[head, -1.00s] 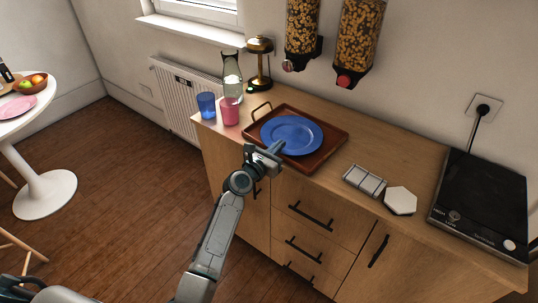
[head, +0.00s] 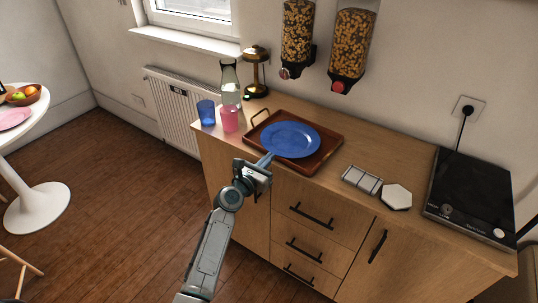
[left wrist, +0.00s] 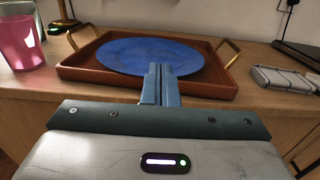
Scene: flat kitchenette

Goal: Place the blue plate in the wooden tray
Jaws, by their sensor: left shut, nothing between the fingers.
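The blue plate (head: 291,139) lies in the wooden tray (head: 325,154) on the counter. In the left wrist view the plate (left wrist: 130,54) rests within the rim of the tray (left wrist: 85,74), which has brass handles. My left gripper (head: 267,160) is shut and empty at the tray's front edge, just in front of the plate. In the left wrist view its closed fingers (left wrist: 159,82) cover a little of the plate's near edge and the tray's front wall; I cannot tell whether they touch. My right gripper is not in view.
A pink cup (head: 229,119), a blue cup (head: 206,112) and a glass carafe (head: 230,83) stand left of the tray. A grey sectioned dish (head: 361,180), a white hexagonal piece (head: 397,197) and a black hob (head: 470,199) lie to the right. Cereal dispensers (head: 352,45) hang above.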

